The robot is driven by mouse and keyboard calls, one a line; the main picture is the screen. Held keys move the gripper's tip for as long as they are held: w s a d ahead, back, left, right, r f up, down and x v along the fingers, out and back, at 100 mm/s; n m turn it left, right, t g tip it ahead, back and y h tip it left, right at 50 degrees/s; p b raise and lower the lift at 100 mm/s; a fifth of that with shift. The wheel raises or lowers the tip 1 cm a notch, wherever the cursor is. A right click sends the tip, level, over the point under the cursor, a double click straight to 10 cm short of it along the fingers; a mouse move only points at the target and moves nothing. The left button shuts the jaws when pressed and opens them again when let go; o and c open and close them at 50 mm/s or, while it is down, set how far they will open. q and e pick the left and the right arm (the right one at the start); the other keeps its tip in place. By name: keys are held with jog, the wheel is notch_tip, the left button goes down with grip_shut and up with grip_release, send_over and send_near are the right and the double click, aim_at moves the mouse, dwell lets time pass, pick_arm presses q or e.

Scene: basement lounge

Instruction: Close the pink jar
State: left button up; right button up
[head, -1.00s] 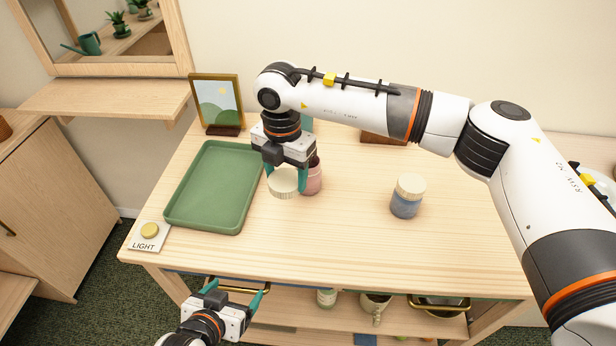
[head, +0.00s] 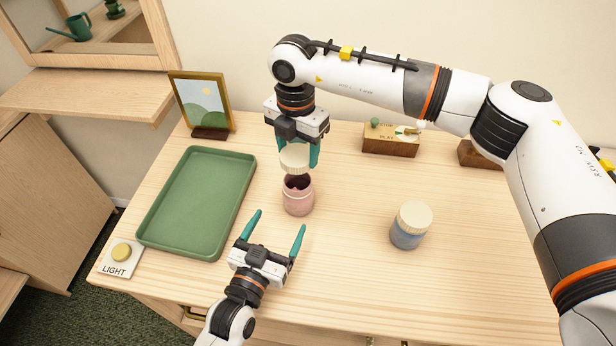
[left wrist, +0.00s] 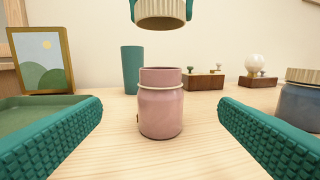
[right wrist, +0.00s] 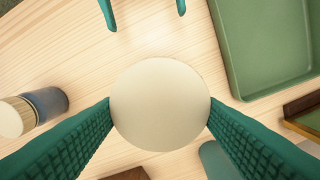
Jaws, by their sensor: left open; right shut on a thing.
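The pink jar (head: 298,199) stands upright and open on the table, its dark mouth showing. In the left wrist view the jar (left wrist: 160,108) stands between and beyond my left fingers. My right gripper (head: 298,158) is shut on a cream ribbed lid (head: 294,158), held just above and behind the jar, apart from it. The lid fills the middle of the right wrist view (right wrist: 160,103) and hides the jar there. My left gripper (head: 276,232) is open and empty, low in front of the jar, its fingers pointing toward it.
A green tray (head: 151,236) lies left of the jar, with a framed picture (head: 203,102) behind it. A blue jar with its lid on (head: 408,232) stands to the right. A LIGHT button (head: 122,252) sits at the left edge.

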aim_at(302, 178)
pick_arm(q)
jog(key=shift+w+d, duration=0.15)
jog(key=shift+w, duration=0.15)
pick_arm(e)
jog(key=shift+w+d, duration=0.1)
jog(key=shift+w, duration=0.2)
pick_arm(q)
jog(key=shift+s+a+r, duration=0.2)
jog(key=shift+s, duration=0.2)
pick_arm(e)
jog(key=shift+s+a+r, duration=0.2)
jog(key=shift+s+r, duration=0.05)
jog(key=shift+s, duration=0.25)
pick_arm(q)
jog(key=x, duration=1.2)
jog(key=shift+w+d, duration=0.1)
jog(key=shift+w, duration=0.05)
pick_arm(e)
jog(key=shift+w+d, duration=0.1)
jog(key=shift+w, duration=0.05)
pick_arm(q)
jog(key=shift+c, duration=0.2)
jog(key=c, duration=1.4)
pick_arm(e)
jog(key=shift+f, duration=2.55)
jog(key=shift+f, duration=0.9)
jog(key=shift+f, duration=0.35)
